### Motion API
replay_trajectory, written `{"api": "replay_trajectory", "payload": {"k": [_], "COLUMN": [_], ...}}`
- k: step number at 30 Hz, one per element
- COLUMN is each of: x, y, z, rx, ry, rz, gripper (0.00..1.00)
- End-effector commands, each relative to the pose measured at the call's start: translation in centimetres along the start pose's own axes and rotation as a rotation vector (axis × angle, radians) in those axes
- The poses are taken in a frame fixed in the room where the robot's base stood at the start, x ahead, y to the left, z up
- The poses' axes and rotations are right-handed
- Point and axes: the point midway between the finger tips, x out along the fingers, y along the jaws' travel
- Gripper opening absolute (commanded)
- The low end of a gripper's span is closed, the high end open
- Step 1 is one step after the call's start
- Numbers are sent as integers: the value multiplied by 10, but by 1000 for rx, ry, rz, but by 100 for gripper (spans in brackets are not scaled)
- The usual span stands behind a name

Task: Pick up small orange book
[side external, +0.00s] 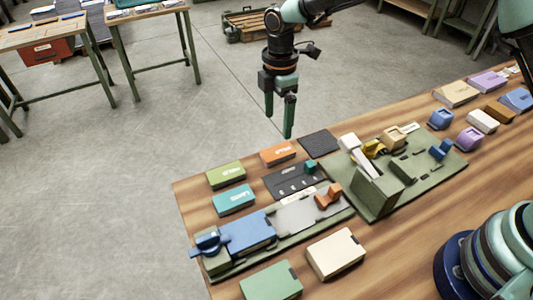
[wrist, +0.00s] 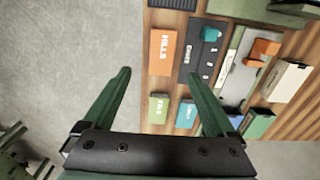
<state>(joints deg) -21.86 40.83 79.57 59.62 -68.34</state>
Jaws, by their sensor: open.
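The small orange book (side external: 278,155) lies flat near the far edge of the wooden table, with pale lettering on its cover. It also shows in the wrist view (wrist: 162,52), just beyond the fingertips and roughly centred between them. My gripper (side external: 279,121) is open and empty, fingers pointing down, above the table's far edge and apart from the book. In the wrist view its two dark green fingers (wrist: 160,73) are spread wide.
A green book (side external: 226,175) and a teal book (side external: 233,200) lie to the left of the orange one. A dark tray (side external: 285,183) with small pieces sits close in front, and a dark square pad (side external: 319,143) lies to the right. Open floor lies beyond the table edge.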

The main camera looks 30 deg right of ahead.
Motion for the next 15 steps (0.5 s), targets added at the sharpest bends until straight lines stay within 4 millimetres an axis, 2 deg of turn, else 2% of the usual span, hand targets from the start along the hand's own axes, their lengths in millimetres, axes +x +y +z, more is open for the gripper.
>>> {"api": "replay_trajectory", "payload": {"k": [1, 4, 15], "x": [11, 27, 59], "y": [-1, -1, -3], "z": [0, 1, 1], "rx": [1, 2, 3], "ry": [-2, -2, -1], "rz": [-4, -5, -3], "gripper": [91, 91, 91]}}
